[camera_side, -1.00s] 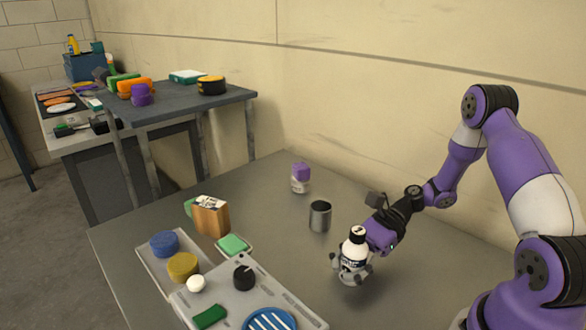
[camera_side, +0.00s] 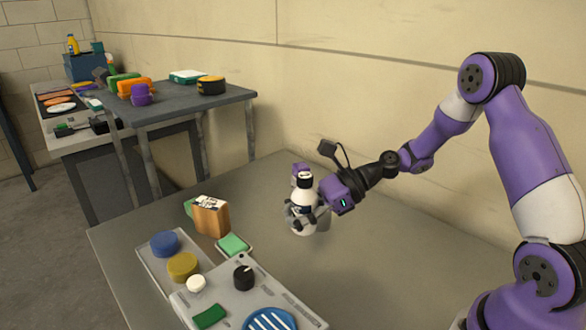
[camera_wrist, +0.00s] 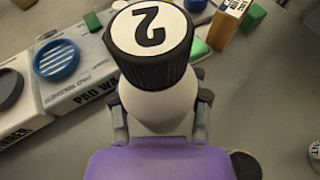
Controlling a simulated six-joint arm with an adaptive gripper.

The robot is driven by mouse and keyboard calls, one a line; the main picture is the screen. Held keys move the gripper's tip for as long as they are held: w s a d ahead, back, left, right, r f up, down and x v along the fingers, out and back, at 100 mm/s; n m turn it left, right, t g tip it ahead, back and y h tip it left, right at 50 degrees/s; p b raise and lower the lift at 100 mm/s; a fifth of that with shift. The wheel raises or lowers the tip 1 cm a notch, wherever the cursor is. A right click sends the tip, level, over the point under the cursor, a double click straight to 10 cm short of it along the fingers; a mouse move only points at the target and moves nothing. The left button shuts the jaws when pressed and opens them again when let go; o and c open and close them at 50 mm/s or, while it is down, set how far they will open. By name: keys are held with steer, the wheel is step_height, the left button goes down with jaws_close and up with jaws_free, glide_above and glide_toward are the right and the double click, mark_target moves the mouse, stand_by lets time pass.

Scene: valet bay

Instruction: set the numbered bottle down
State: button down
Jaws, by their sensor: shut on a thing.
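The numbered bottle (camera_side: 304,220) is white with a black cap and stands upright in my gripper (camera_side: 306,214). In the wrist view its cap top shows a black 2 on white (camera_wrist: 152,30), and the white shoulder (camera_wrist: 158,108) sits between my gripper's two fingers (camera_wrist: 161,118). My gripper is shut on the bottle's body. In the side view the bottle appears to be above the grey table (camera_side: 390,270), but the gap under it is hard to judge. The label is mostly hidden by the fingers.
A purple-capped bottle (camera_side: 298,169) is partly hidden behind the held bottle. At left are a tray with blue (camera_side: 164,243) and yellow (camera_side: 183,266) round pads, a brown block (camera_side: 210,217), a green sponge (camera_side: 233,244) and a blue striped dish (camera_side: 270,319). The table's right side looks clear.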

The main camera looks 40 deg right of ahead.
steer(key=w+a+r+m+t+h, duration=0.1)
steer(key=w+a+m+t+h, duration=0.15)
steer(key=w, duration=0.55)
steer(key=m+t+h, duration=0.1)
steer(key=m+t, duration=0.1)
steer(key=m, duration=0.1)
glide_above(254, 208)
steer(key=f, duration=0.3)
steer(key=shift+s+a+f+n, duration=0.2)
steer(key=shift+a+f+n, duration=0.05)
steer(key=shift+a+f, duration=0.15)
steer(key=shift+w+d+f, duration=0.2)
steer(key=shift+d+f, duration=0.1)
steer(key=shift+f, duration=1.9)
steer(key=shift+c, duration=1.6)
jaws_free()
steer(key=shift+f, duration=0.1)
